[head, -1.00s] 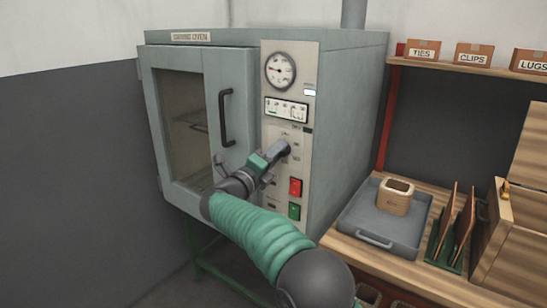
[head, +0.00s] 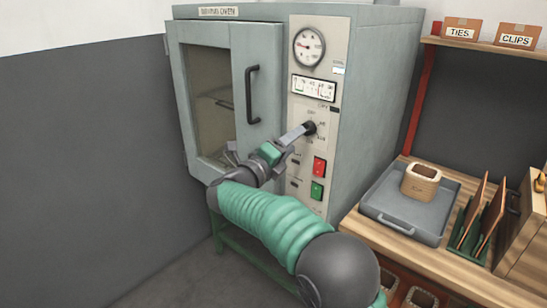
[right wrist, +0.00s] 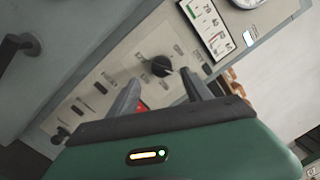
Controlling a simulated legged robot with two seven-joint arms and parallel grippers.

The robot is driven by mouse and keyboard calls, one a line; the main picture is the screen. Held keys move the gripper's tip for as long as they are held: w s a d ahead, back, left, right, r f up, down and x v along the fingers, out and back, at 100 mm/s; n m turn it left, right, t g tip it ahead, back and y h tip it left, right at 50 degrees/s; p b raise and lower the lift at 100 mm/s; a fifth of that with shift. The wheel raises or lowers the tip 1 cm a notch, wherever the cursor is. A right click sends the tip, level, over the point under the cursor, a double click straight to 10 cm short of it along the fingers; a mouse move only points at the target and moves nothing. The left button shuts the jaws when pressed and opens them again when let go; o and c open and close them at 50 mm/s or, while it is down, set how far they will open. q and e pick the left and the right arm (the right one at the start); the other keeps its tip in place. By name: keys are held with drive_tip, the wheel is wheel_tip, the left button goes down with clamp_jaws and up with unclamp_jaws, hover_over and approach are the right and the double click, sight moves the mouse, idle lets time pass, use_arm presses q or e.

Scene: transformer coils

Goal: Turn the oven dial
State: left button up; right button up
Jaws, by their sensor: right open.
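The oven (head: 220,110) is a grey-green cabinet with a windowed door and a light control panel on its right. Its round black dial (head: 311,128) has printed marks around it, below a lit display. My right gripper (head: 296,135) reaches the panel from the lower left, its fingertips close to the dial. In the right wrist view the black dial (right wrist: 161,66) stands just beyond the two spread fingers of my right gripper (right wrist: 160,88), between their lines. The gripper is open and empty; I cannot tell whether a finger touches the dial. My left gripper is not in view.
A red button (head: 319,167) and a green button (head: 317,190) sit below the dial. A gauge (head: 309,47) is above. The door handle (head: 252,94) is left of the panel. A bench at right bears a grey tray (head: 378,217) with a coil (head: 421,183) in it.

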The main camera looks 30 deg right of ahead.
drive_tip(key=v, duration=1.1)
drive_tip(key=shift+s+a+f, duration=0.1)
